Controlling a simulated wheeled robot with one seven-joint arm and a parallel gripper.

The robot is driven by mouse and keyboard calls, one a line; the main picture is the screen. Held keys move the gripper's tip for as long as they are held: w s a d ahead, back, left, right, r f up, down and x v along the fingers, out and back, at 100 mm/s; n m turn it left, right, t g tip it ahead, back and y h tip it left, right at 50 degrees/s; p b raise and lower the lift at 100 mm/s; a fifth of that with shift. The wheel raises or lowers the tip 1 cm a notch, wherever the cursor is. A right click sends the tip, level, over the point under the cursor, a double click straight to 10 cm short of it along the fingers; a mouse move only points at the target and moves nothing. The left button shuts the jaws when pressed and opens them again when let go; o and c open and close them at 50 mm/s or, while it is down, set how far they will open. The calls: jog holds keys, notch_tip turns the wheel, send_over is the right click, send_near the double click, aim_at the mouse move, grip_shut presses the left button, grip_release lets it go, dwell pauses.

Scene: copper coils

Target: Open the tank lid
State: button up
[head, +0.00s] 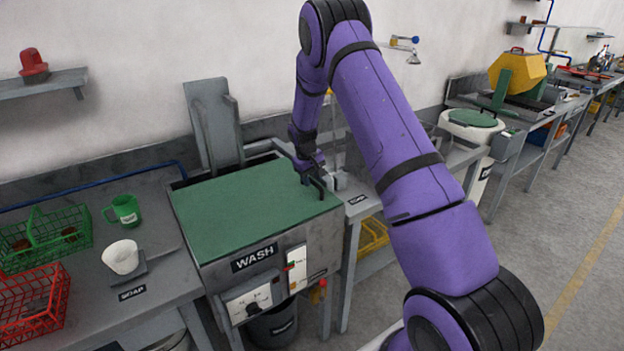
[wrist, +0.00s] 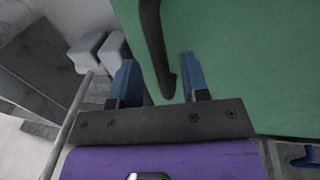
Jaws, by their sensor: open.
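The tank labelled WASH (head: 325,235) has a flat green lid (head: 245,210) lying level on its top, shut. My gripper (head: 318,182) is at the lid's far right corner. In the wrist view, the green lid (wrist: 250,70) fills the upper right. A dark curved handle (wrist: 153,40) reaches down from the top, its hooked end between the two blue fingers of my gripper (wrist: 160,82). The fingers are apart on either side of the handle's end; I cannot tell whether either touches it. In the head view my gripper partly hides the handle.
A grey upright panel (head: 214,125) stands behind the tank. On the left bench are a green basket (head: 45,240), a red basket (head: 30,310), a green mug (head: 124,210) and a white cup (head: 121,257). Grey blocks (wrist: 88,50) and a thin rod show left of my gripper in the wrist view.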

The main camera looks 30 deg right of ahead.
jog(key=shift+f, duration=0.25)
